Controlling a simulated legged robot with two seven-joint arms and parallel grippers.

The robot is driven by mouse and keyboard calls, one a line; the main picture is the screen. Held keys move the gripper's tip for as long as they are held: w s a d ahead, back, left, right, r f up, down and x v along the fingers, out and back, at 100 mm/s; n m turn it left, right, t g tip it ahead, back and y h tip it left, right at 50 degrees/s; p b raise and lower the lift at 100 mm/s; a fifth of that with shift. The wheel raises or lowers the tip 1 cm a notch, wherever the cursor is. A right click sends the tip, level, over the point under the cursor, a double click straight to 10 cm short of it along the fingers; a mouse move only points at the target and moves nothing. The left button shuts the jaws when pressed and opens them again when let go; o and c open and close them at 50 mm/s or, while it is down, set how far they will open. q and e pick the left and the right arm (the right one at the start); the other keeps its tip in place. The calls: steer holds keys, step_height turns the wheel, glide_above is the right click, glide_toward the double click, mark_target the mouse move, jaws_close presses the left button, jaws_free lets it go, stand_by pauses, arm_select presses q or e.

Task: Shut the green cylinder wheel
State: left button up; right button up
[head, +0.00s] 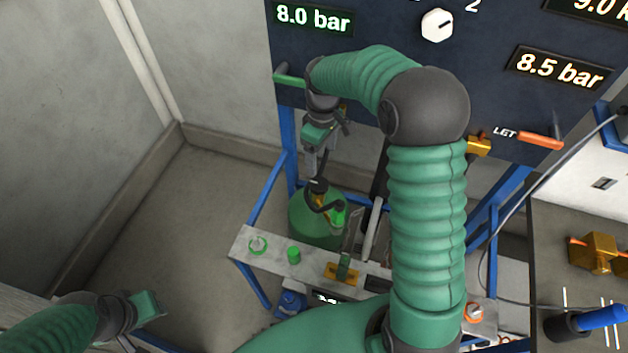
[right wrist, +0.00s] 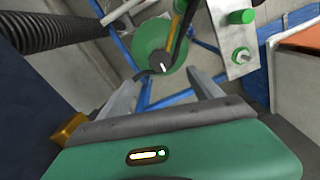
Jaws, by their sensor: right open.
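The green cylinder (head: 312,222) stands upright behind the narrow metal panel, low in the head view. Its dark wheel (head: 318,186) is on top, with a black hose beside it. My right gripper (head: 316,168) points down just above the wheel. In the right wrist view the cylinder (right wrist: 153,42) and its wheel (right wrist: 162,64) lie beyond the two open fingers (right wrist: 163,88), roughly between them. The gripper appears empty; contact with the wheel cannot be made out. My left gripper (head: 147,305) is low at the left, away from the cylinder; its jaw state is unclear.
A dark gauge board (head: 400,60) with a green handle (head: 290,78) stands behind my right arm. The metal panel (head: 262,270) carries green knobs and a yellow valve. Blue frame posts (head: 266,190) flank the cylinder. The floor at left (head: 160,230) is clear.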

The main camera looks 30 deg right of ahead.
mark_target(320, 184)
step_height(320, 184, down, 13)
steer(key=shift+f, duration=0.1)
steer(key=c, duration=1.4)
